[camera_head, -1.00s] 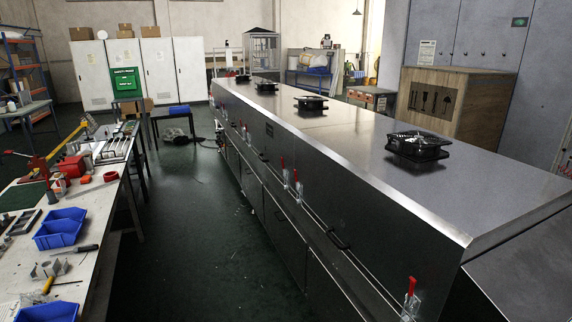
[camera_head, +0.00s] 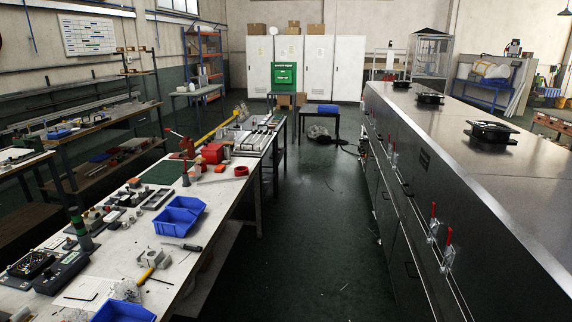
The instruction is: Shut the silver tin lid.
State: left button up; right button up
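I cannot make out a silver tin with a lid in the head view. Small items lie on the long white workbench (camera_head: 215,212) at the left, too small to tell apart. Neither of my grippers is in view.
The long metal tunnel dryer (camera_head: 450,150) with red-handled clamps (camera_head: 447,248) fills the right side. A dark green floor aisle (camera_head: 315,230) runs clear between it and the bench. Blue bins (camera_head: 180,215) stand on the bench. A small dark table (camera_head: 318,112) and white cabinets (camera_head: 303,65) stand at the back.

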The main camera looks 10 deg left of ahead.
aim_at(198, 166)
jog(key=i+j+u, duration=0.15)
jog(key=i+u, duration=0.35)
jog(key=i, duration=0.15)
jog(key=i+l+u, duration=0.1)
jog(key=i+u, duration=0.35)
jog(key=i, duration=0.25)
jog(key=i+u, duration=0.45)
jog(key=i+l+u, duration=0.25)
jog(key=u, duration=0.2)
jog(key=i+l+u, duration=0.3)
jog(key=u, duration=0.2)
jog(key=i+l, duration=0.25)
jog(key=l, duration=0.15)
jog(key=i+l+u, duration=0.1)
jog(key=l, duration=0.3)
jog(key=i+l, duration=0.35)
jog(key=l+u, duration=0.05)
jog(key=l, duration=0.05)
